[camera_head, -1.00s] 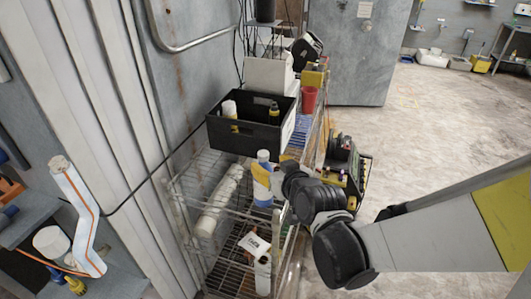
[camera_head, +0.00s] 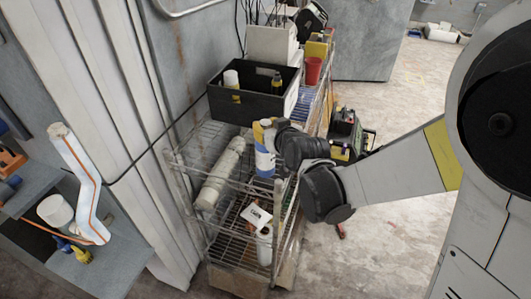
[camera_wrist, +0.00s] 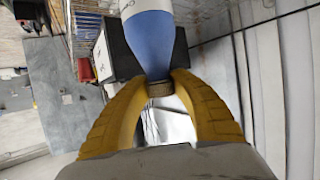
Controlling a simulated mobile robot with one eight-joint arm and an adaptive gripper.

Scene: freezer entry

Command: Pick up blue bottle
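The blue bottle (camera_head: 265,162), with a white part and a blue part, is upright at the wire rack's near end in the head view. In the wrist view the blue bottle (camera_wrist: 150,38) extends away from my gripper (camera_wrist: 160,86), its neck and brownish cap end between the two yellow fingertips. The fingers touch it on both sides and are shut on it. In the head view my gripper (camera_head: 266,128) is partly hidden by the dark wrist joints. I cannot tell whether the bottle's base touches the rack.
The wire rack (camera_head: 235,187) holds a white roll (camera_head: 220,172), a white box (camera_head: 256,215) and a white bottle (camera_head: 264,246) lower down. A black crate (camera_head: 244,106) stands behind, with a red cup (camera_head: 313,70) beyond. Open floor (camera_head: 395,120) lies to the right.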

